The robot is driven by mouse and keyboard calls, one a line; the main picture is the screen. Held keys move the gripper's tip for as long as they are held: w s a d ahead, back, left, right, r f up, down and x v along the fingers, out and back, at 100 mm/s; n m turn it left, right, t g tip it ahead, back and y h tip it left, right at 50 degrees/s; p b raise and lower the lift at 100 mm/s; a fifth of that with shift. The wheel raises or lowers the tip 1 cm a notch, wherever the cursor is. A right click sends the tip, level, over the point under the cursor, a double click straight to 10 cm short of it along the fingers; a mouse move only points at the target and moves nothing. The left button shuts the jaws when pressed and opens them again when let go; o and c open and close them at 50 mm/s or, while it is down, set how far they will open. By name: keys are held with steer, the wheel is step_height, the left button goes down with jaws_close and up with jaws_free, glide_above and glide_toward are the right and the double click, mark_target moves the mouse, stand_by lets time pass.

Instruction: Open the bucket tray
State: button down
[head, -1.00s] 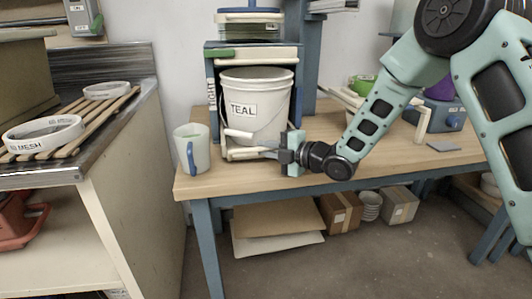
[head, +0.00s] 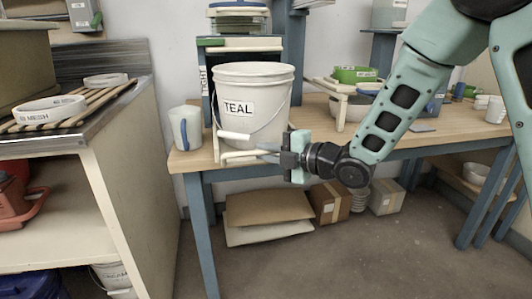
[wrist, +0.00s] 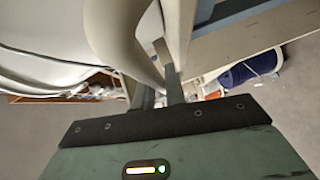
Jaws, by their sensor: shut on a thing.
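The white bucket (head: 268,88) labelled TEAL stands upright on the pale bucket tray. Its wire handle hangs at the front with a cream grip (head: 235,135). The tray's cream front bar (head: 238,157) shows low under that grip, at the table's front edge. My gripper (head: 268,153) comes from the right and is shut on this bar. In the wrist view the fingers (wrist: 158,95) are close together beneath pale curved parts (wrist: 118,35); the exact contact is partly hidden.
A blue-framed rack (head: 207,75) stands behind the bucket. A steel counter (head: 80,125) is further left. Open floor (head: 350,255) lies in front.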

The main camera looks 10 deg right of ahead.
steer(key=c, duration=1.5)
jaws_free()
steer(key=shift+o, duration=0.2)
steer(key=b+v, duration=0.7)
steer(key=v, duration=1)
steer(key=shift+d, duration=0.2)
steer(key=shift+s, duration=0.1)
